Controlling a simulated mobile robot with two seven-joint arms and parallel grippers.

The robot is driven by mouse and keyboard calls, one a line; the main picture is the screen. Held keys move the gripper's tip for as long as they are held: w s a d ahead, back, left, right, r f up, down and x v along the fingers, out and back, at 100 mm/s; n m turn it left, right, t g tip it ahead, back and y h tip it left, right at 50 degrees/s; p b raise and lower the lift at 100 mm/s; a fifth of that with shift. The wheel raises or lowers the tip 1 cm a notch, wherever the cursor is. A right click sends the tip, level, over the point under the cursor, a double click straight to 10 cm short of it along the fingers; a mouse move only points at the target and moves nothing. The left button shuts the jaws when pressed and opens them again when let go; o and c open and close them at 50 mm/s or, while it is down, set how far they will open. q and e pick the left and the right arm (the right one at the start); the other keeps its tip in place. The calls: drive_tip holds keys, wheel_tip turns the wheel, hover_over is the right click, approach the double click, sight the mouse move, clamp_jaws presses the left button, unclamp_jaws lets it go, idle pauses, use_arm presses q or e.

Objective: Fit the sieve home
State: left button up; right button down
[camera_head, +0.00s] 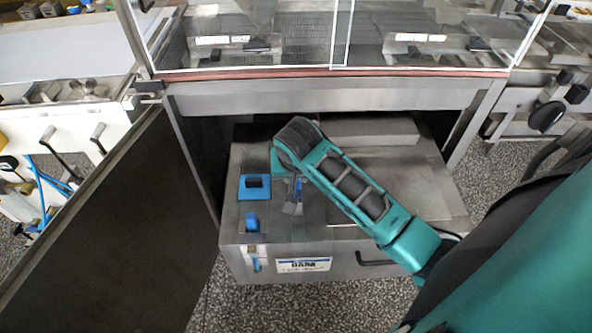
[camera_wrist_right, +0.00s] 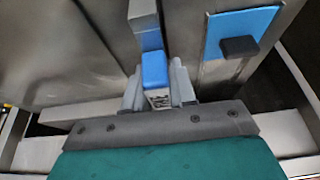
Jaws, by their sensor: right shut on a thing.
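My right gripper (camera_head: 292,205) points down over the left part of the top of a steel tank (camera_head: 330,210). In the right wrist view its fingers (camera_wrist_right: 157,88) are shut on a blue handle (camera_wrist_right: 154,66). I take this handle to be the sieve's; a bit of blue also shows by the fingers in the head view. The sieve's lower part and its seat are hidden or too small to tell. A blue square plate with a dark knob (camera_head: 255,186) lies left of the gripper, and also shows in the right wrist view (camera_wrist_right: 240,42). My left gripper is not in view.
A small blue block (camera_head: 251,221) is near the tank's front left edge. The machine's steel beam (camera_head: 320,95) and glass guard stand behind. An open dark door (camera_head: 110,230) bounds the left.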

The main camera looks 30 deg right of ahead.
drive_tip(key=shift+f+b, duration=0.4)
drive_tip(key=shift+f, duration=1.15)
drive_tip(key=shift+s+f, duration=0.1)
drive_tip(key=shift+f, duration=0.05)
